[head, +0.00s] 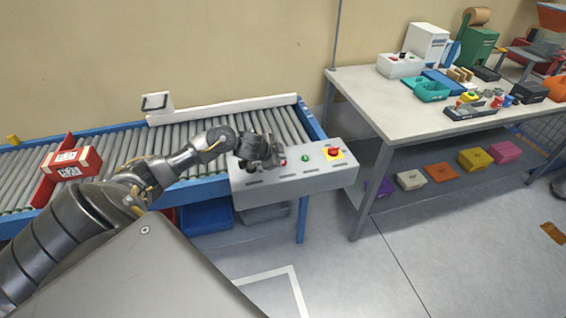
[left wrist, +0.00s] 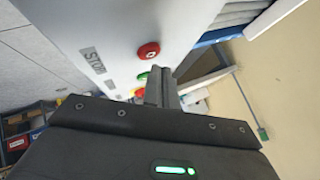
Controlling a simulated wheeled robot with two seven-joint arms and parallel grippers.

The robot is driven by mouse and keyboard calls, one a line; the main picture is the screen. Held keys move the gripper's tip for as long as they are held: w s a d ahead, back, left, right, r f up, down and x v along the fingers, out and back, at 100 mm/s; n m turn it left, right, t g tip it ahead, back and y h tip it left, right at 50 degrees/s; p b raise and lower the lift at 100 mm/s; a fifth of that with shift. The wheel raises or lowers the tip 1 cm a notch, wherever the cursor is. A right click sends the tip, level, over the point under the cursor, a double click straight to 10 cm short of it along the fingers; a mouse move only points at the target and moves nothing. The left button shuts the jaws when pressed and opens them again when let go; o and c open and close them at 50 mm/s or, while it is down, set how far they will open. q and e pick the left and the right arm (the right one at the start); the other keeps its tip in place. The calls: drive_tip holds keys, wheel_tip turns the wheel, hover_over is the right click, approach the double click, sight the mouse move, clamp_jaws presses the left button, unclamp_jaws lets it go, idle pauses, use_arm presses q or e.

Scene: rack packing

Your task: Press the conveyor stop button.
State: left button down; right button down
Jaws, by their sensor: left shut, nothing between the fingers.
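The grey control panel (head: 300,180) stands at the right end of the roller conveyor (head: 215,130). It carries a red button (head: 283,162), a green button (head: 305,158) and a red mushroom button on a yellow base (head: 333,153). In the left wrist view, the red button (left wrist: 148,50) sits by a label reading STOP (left wrist: 92,60). My left gripper (head: 272,161) is shut and empty over the panel's left part, close beside the red button. Its fingers (left wrist: 158,85) partly cover the green and yellow buttons there. I cannot tell whether the fingertips touch the panel. My right gripper is out of view.
A red and white box (head: 72,163) lies on the rollers at the left, beside a red bar. A blue bin (head: 206,218) stands beneath the conveyor. A workbench (head: 375,97) with trays and devices stands at the right. The floor between is clear.

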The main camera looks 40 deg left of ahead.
use_arm(q)
drive_tip(key=shift+f, duration=0.15)
idle(0.3)
drive_tip(key=shift+f, duration=0.3)
drive_tip(key=shift+f+b, duration=0.35)
drive_tip(key=shift+f, duration=0.05)
idle(0.6)
idle(0.3)
drive_tip(key=shift+r+p, duration=0.8)
drive_tip(key=shift+p, duration=0.2)
wheel_tip(320, 180, up, 5)
drive_tip(key=p, duration=0.5)
drive_tip(key=shift+r+p, duration=0.1)
drive_tip(key=shift+p, duration=0.2)
